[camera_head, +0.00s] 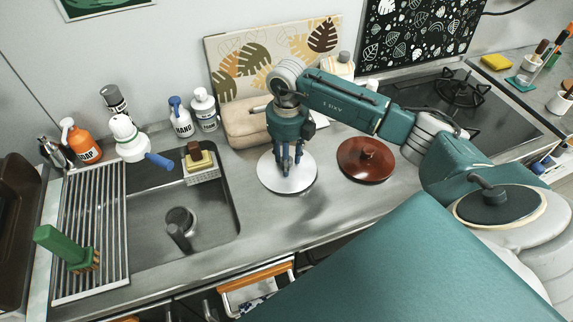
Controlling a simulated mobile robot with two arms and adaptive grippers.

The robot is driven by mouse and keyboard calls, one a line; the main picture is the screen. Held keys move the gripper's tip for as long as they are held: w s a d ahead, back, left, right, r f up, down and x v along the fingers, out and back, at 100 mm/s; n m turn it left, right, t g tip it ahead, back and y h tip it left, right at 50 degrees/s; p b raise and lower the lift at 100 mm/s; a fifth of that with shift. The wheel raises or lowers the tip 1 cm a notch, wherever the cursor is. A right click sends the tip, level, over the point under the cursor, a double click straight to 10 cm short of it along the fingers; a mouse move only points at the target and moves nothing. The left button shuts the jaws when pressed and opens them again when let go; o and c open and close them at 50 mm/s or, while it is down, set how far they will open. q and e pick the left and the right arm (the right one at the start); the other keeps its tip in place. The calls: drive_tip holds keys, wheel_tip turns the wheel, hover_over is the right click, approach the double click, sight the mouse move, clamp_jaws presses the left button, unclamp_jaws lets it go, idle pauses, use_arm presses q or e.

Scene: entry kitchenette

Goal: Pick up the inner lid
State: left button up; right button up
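A round, flat, silvery-white disc (268,177), which looks like the inner lid, lies on the counter right of the sink. My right gripper (288,168) points straight down over its middle, with the fingertips at or just above its surface. The fingers are close together, and I cannot tell whether they hold a knob or touch the disc. A brown-red round lid with a small knob (366,160) lies on the counter to the right of it. My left gripper is not in view.
The sink (150,215) with a drying rack (92,225) and a green brush (62,245) is on the left. Soap bottles (204,110) stand along the wall. A beige rounded object (245,125) sits behind the disc. A black cooktop (470,115) is at the right.

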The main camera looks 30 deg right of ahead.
clamp_jaws()
